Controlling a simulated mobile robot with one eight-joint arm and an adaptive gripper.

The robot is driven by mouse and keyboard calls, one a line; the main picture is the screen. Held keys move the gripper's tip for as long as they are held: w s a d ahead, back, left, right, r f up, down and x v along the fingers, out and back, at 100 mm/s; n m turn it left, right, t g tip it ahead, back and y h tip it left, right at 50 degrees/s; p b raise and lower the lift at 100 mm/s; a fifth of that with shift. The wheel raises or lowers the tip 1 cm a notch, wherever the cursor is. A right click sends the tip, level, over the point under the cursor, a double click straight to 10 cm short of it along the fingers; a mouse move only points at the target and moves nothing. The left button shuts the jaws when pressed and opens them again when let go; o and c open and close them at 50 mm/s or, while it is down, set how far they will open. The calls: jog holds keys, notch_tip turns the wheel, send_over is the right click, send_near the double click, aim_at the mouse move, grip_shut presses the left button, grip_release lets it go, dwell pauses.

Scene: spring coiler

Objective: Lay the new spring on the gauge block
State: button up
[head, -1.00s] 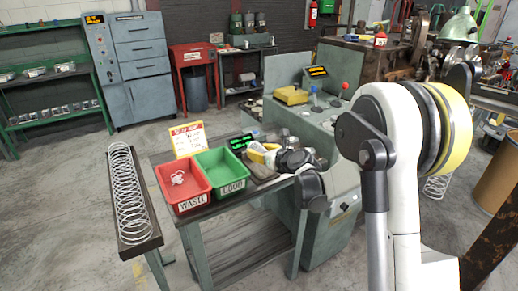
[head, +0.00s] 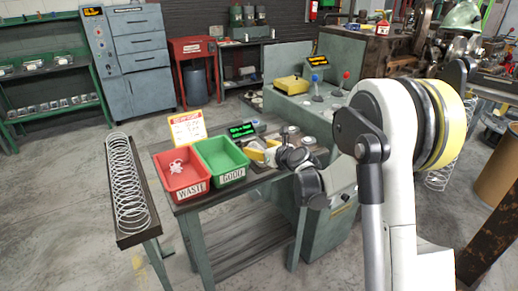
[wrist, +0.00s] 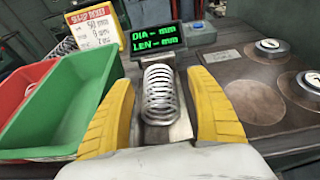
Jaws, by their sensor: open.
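A bare wire spring (wrist: 160,95) shows between my fingers in the wrist view, over the metal gauge block (wrist: 181,129). It points away from me toward the green-lit gauge display (wrist: 155,37), which shows dashes for DIA and LEN. The spring appears to lie on the block; its underside is hidden. My gripper (wrist: 163,108) is open, with one yellow finger on each side of the spring and visible gaps between. In the head view my gripper (head: 262,153) is at the bench beside the green bin, and the spring is hidden there.
The green GOOD bin (head: 222,160) and red WASTE bin (head: 182,173), which holds a tangled spring, stand left of my gripper. A setup sign (head: 187,127) stands behind them. Round-topped pieces (wrist: 270,47) sit on the right. A long coil lies on a rack (head: 141,225).

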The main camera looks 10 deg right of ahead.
jog(key=v, duration=1.2)
jog(key=shift+r, duration=0.1)
jog(key=s+a+r+n+g, duration=0.2)
jog(key=s+a+n, duration=0.1)
jog(key=s+n, duration=0.35)
jog(key=s+a+r+n+g, duration=0.1)
jog(key=s+a+n+g, duration=0.15)
jog(key=s+n, duration=0.45)
jog(key=s+d+f+n+g+h, duration=0.2)
jog(key=s+n+h, duration=0.2)
jog(key=s+n, duration=1.3)
jog(key=shift+s+n, duration=0.3)
jog(key=shift+n, duration=0.65)
jog(key=shift+f, duration=0.1)
